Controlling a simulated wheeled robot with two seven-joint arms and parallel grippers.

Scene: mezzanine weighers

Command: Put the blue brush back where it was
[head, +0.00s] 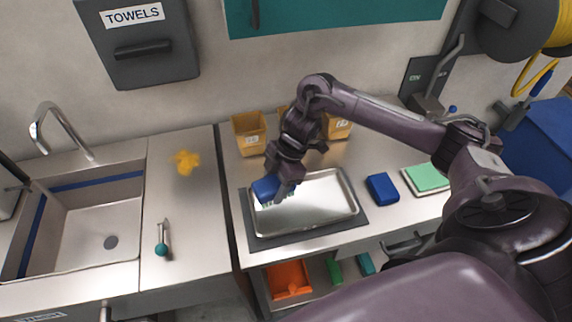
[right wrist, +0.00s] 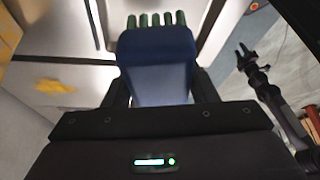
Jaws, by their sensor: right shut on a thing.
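The blue brush (head: 265,188) is in my right gripper (head: 277,186), which is shut on it above the left part of the metal tray (head: 325,213). In the right wrist view the blue brush (right wrist: 157,60) sits between both fingers, its green bristles pointing away from the gripper. Whether the brush touches the tray cannot be told. My left gripper (right wrist: 247,55) seems to show, small and dark, at the right of the right wrist view, and its jaws are unclear. It is outside the head view.
The tray lies on a dark mat (head: 262,241). To its right are a blue block (head: 382,188) and a green pad (head: 427,177) in a pale holder. Tan bins (head: 248,134) stand behind. A yellow cloth (head: 185,162) and the sink (head: 85,232) are left. An orange bin (head: 288,280) sits below.

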